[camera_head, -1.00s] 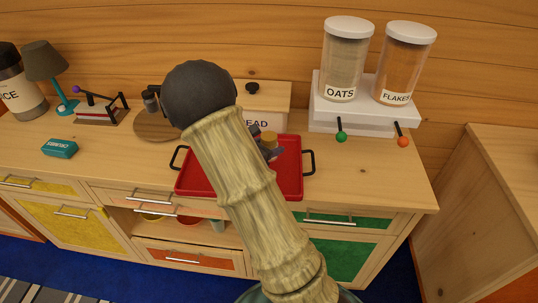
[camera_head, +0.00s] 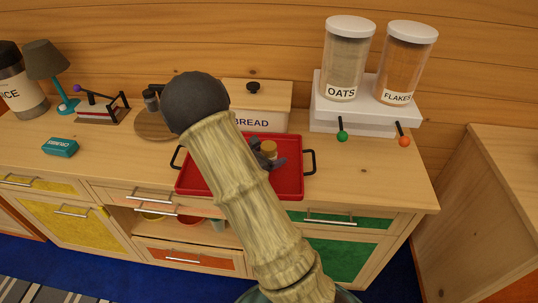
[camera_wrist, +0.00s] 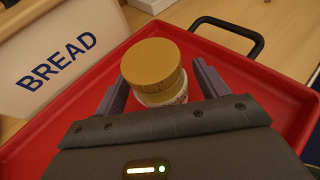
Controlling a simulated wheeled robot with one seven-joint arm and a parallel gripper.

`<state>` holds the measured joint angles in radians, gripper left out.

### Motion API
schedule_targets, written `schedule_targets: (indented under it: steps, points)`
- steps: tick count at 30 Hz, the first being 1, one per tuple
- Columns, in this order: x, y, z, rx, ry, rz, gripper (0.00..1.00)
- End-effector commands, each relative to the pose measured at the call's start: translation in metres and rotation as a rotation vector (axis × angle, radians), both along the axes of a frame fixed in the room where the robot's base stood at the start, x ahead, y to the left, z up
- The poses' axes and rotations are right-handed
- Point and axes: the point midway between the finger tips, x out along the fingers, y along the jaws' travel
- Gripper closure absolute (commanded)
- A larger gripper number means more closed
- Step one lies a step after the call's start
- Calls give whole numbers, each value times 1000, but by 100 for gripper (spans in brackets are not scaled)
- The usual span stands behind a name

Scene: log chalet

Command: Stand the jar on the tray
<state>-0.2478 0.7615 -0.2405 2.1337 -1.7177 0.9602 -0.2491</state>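The jar (camera_wrist: 158,75), pale with a tan lid, appears upright over the red tray (camera_wrist: 262,88), between my gripper's two fingers. In the head view its tan lid (camera_head: 269,148) shows above the middle of the tray (camera_head: 290,185), partly hidden by my gripper. My gripper (camera_wrist: 160,85) is low over the tray. Its fingers stand to either side of the jar, with narrow gaps showing, so it looks open around it. The jar's base is hidden, so its contact with the tray cannot be seen directly.
A white BREAD box (camera_head: 265,120) stands close behind the tray. A white riser (camera_head: 365,112) with OATS and FLAKES canisters is at the right. A round wooden board (camera_head: 155,126) and a teal box (camera_head: 60,148) lie left. The counter right of the tray is clear.

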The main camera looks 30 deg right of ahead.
Motion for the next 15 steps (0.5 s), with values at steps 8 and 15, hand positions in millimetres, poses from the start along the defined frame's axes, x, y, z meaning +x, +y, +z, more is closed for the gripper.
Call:
schedule_targets:
  steps: [8, 15]
  points:
    - [0, 1, 2, 0, 0, 1, 27]
    - [-6, 22, 12, 0, -1, 6, 27]
